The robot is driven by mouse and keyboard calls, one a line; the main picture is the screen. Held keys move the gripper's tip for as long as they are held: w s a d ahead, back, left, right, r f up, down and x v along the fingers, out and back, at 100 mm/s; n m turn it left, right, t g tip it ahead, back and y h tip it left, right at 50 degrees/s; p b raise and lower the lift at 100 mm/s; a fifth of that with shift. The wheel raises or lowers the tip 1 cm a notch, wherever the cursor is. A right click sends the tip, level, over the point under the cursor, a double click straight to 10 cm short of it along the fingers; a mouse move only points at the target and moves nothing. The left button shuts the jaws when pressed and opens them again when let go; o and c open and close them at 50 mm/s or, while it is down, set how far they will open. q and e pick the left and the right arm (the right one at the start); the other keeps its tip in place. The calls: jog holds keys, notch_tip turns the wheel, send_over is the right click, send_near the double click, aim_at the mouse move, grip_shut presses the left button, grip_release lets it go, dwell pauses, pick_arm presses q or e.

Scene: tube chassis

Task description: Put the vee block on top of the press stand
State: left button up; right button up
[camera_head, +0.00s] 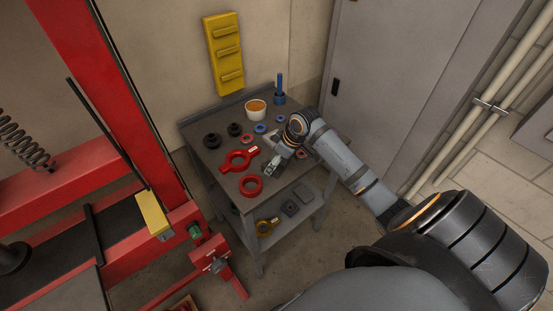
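My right arm comes in from the right, and its gripper (271,168) is low over the grey cart's top (222,152), near the red ring-shaped parts. The fingers are small and dark here, and I cannot tell whether they are open or shut or hold anything. No vee block can be picked out with certainty. Small dark grey blocks (290,208) lie on the cart's lower shelf. The red press frame (105,90) stands at the left, with a yellow block (153,213) on its lower part. My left gripper is not in view.
On the cart top are a red two-ring part (238,160), a red ring (251,186), black parts (212,140), an orange-filled cup (256,108) and a blue post (280,92). A yellow rack (224,54) hangs behind. A grey cabinet (400,80) stands right of the cart.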

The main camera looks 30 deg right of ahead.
jog(key=shift+o, duration=0.4)
jog(key=shift+r, duration=0.1)
jog(key=v, duration=1.2)
